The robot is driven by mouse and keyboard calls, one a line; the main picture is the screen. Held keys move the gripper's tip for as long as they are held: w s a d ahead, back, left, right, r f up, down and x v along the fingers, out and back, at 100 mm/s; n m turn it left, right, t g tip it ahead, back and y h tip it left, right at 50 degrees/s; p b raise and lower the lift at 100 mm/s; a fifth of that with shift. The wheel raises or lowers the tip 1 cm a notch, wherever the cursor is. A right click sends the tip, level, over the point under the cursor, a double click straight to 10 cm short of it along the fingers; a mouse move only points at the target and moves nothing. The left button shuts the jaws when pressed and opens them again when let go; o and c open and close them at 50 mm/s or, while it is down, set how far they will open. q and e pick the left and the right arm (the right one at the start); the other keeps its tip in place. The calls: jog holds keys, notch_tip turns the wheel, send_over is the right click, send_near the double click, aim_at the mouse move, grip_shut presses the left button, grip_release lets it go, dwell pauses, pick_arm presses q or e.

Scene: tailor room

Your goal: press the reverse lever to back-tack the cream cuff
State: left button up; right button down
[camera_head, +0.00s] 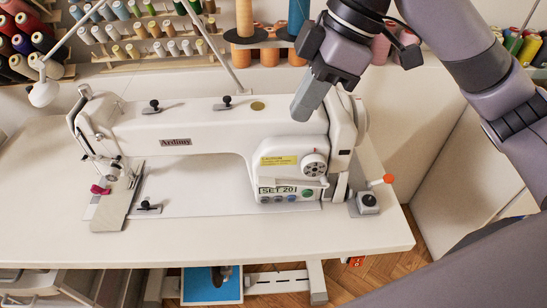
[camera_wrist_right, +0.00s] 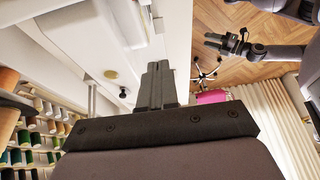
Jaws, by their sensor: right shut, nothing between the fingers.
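The white sewing machine (camera_head: 215,135) stands on the pale table. A short white lever (camera_head: 311,183) sits below the round dial at its right end and looks like the reverse lever. The needle area (camera_head: 112,168) is at the machine's left end; I cannot make out a cream cuff there. My right gripper (camera_head: 305,108) is shut and empty, pointing down at the machine's upper right, above and apart from the lever. Its closed fingers also show in the right wrist view (camera_wrist_right: 155,85). My left gripper (camera_wrist_right: 226,43) appears small in the right wrist view, its jaws unclear.
A small box with an orange-knobbed arm (camera_head: 388,179) stands right of the machine. Thread spools (camera_head: 160,40) line racks behind, and a thread stand pole rises behind the machine. The table (camera_head: 250,238) is clear in front. A desk lamp (camera_head: 43,92) is at left.

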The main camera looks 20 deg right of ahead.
aim_at(264, 180)
jog(key=b+x, duration=0.1)
jog(key=x, duration=0.6)
jog(key=b+x, duration=0.1)
jog(key=x, duration=0.5)
jog(key=shift+d+f, duration=0.1)
jog(key=shift+f, duration=0.35)
pick_arm(q)
jog(key=shift+w+d+f, duration=0.1)
jog(key=shift+d+f, duration=0.1)
jog(key=shift+f, duration=0.6)
pick_arm(e)
jog(key=shift+f, duration=0.1)
pick_arm(q)
jog(key=shift+r, duration=0.15)
